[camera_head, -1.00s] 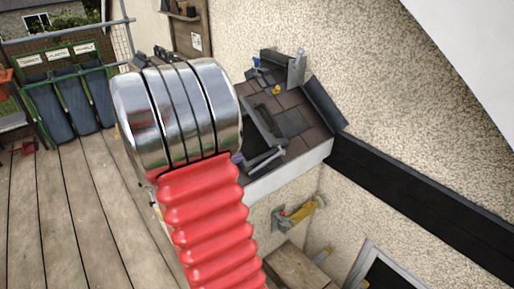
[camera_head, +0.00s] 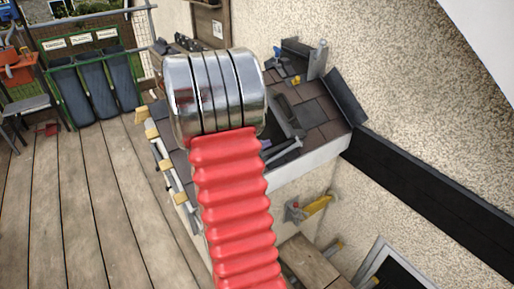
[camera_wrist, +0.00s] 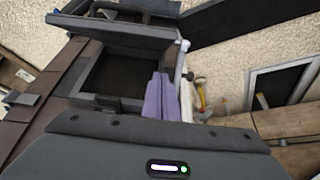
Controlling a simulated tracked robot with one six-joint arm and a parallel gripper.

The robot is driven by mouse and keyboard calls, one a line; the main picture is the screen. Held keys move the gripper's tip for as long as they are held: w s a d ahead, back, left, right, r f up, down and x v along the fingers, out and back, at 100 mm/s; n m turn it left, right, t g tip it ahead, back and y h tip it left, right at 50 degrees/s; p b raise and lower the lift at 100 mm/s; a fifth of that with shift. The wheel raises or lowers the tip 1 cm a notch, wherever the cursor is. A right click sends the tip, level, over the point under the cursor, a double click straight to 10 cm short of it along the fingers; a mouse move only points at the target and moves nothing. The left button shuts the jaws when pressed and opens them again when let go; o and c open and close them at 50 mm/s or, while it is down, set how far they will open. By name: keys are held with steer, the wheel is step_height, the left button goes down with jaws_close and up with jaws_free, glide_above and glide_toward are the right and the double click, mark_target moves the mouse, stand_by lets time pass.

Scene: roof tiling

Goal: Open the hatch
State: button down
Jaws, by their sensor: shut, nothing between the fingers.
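The hatch is a dark grey frame (camera_wrist: 72,88) set in the small tiled roof, around a dark recess. Its grey lid (camera_wrist: 120,34) stands raised and tilted at the far side of the frame in the wrist view. In the head view the lid (camera_head: 289,121) shows just right of my silver arm joint, which hides part of the hatch. My gripper (camera_wrist: 159,78) shows as two lilac fingers pressed together, empty, at the right edge of the recess. I cannot tell whether they touch the frame.
Brown roof tiles (camera_head: 318,115) surround the hatch, with loose tools at the back. A pebbledash wall (camera_head: 380,75) rises behind. A yellow-handled tool (camera_head: 316,205) is below the roof edge.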

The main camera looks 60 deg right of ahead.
steer(key=s+d, duration=0.1)
steer(key=d, duration=0.1)
steer(key=s+d+r, duration=0.1)
steer(key=s+d, duration=0.1)
steer(key=shift+s+d+r, duration=0.2)
steer(key=shift+d, duration=0.05)
stand_by(0.3)
steer(key=shift+s, duration=0.1)
steer(key=shift+d+r, duration=0.1)
